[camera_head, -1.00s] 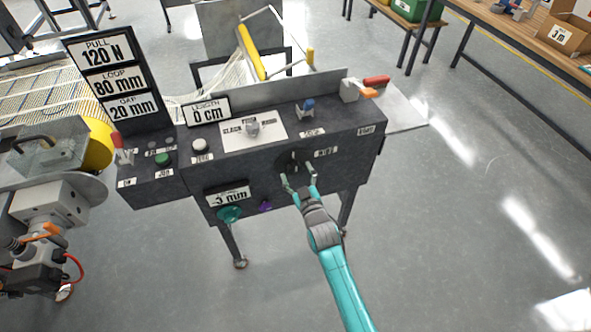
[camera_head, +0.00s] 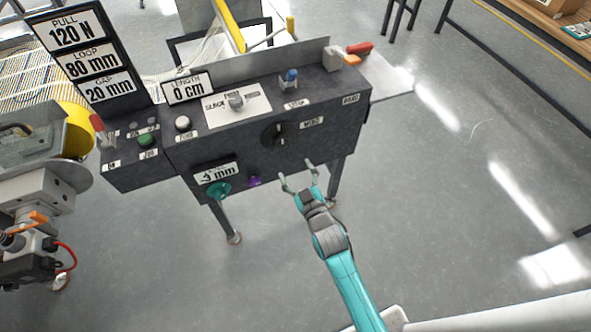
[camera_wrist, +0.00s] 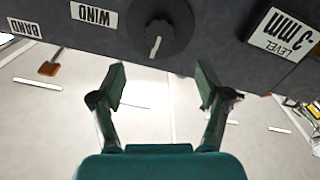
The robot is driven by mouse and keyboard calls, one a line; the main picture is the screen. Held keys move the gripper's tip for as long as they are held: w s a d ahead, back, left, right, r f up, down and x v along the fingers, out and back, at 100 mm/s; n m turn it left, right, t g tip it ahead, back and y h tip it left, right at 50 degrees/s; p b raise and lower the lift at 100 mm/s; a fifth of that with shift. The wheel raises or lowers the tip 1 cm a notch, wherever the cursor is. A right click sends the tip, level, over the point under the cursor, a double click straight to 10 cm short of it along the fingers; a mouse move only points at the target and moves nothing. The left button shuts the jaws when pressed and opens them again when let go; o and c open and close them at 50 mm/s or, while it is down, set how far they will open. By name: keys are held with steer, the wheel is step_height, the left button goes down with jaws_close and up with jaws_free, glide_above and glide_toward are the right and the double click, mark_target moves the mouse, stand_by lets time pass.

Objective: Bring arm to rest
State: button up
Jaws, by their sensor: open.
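My gripper (camera_head: 298,180) is open and empty in the head view, below and in front of the console's front face. My teal arm reaches up to it from the lower right. In the wrist view my gripper (camera_wrist: 162,88) shows two spread fingers with only floor between them. A round black knob (camera_head: 275,134) with a pale pointer sits on the console front, above and apart from the fingertips. The knob also shows in the wrist view (camera_wrist: 160,28), beyond the fingers, near the label WIND.
The dark console (camera_head: 330,118) carries a teal knob (camera_head: 218,189), a purple knob (camera_head: 254,181), a green button (camera_head: 146,139) and a red-handled lever (camera_head: 358,49). A grey machine (camera_head: 38,190) stands at left. A sign (camera_head: 83,55) reads 120 N, 80 mm, 20 mm. Floor at right is clear.

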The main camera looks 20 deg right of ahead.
stand_by(0.3)
steer(key=s+r+m+g, duration=0.2)
steer(key=s+m, duration=0.1)
steer(key=s, duration=3)
steer(key=s+r+g, duration=0.1)
steer(key=s+r, duration=0.6)
steer(key=s, duration=0.1)
steer(key=shift+s+r+m, duration=0.25)
steer(key=shift+m, duration=0.15)
